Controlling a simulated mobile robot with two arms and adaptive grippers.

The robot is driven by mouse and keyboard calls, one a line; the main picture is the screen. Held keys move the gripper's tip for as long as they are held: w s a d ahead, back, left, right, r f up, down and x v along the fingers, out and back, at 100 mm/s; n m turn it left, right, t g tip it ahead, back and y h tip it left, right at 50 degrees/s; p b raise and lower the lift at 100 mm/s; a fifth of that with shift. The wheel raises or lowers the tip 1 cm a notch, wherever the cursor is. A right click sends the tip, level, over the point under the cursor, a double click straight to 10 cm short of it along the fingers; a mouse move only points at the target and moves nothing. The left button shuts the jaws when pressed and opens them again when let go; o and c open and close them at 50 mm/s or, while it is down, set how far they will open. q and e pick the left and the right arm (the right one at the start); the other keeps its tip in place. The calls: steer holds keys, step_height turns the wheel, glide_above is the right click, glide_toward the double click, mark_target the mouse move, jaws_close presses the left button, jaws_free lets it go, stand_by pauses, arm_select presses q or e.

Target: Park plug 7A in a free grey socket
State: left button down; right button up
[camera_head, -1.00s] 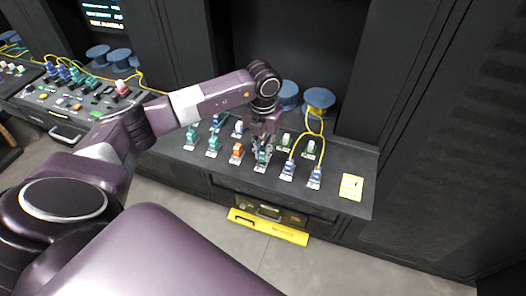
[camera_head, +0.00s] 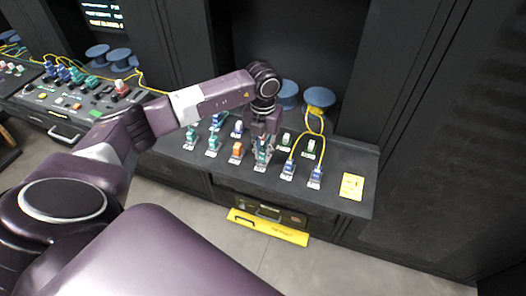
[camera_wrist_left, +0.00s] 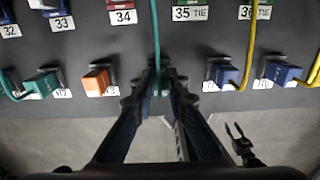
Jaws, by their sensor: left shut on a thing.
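My left gripper (camera_head: 262,148) is over the front row of the near console, pointing down. It is shut on a teal plug (camera_head: 262,157), which also shows between the fingers in the left wrist view (camera_wrist_left: 161,88) with a green cable running up from it. I cannot read 7A on this plug, and the fingers hide much of it. The plug is at or just above its place in the row; I cannot tell if it is seated. An orange plug (camera_wrist_left: 97,82) is to its left and a blue plug (camera_wrist_left: 222,76) to its right. I cannot make out a free grey socket.
Another blue plug (camera_head: 315,176) with a yellow cable stands further right, near a yellow card (camera_head: 351,187). Teal plugs (camera_head: 213,143) stand to the left. Numbered labels, such as 34 (camera_wrist_left: 123,17), mark the back row. Blue spools (camera_head: 319,97) stand behind. A yellow strip (camera_head: 268,227) is below the console front.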

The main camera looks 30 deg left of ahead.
arm_select(q)
steer(key=shift+f, duration=0.25)
arm_select(e)
steer(key=shift+f, duration=0.2)
arm_select(q)
steer(key=c, duration=1.9)
jaws_free()
steer(key=shift+o, duration=0.4)
arm_select(e)
steer(key=shift+d, duration=0.1)
arm_select(q)
steer(key=shift+r, duration=0.1)
arm_select(e)
steer(key=shift+d, duration=0.2)
arm_select(q)
step_height(320, 180, up, 12)
arm_select(e)
steer(key=shift+a, duration=0.2)
arm_select(q)
steer(key=shift+d, duration=0.1)
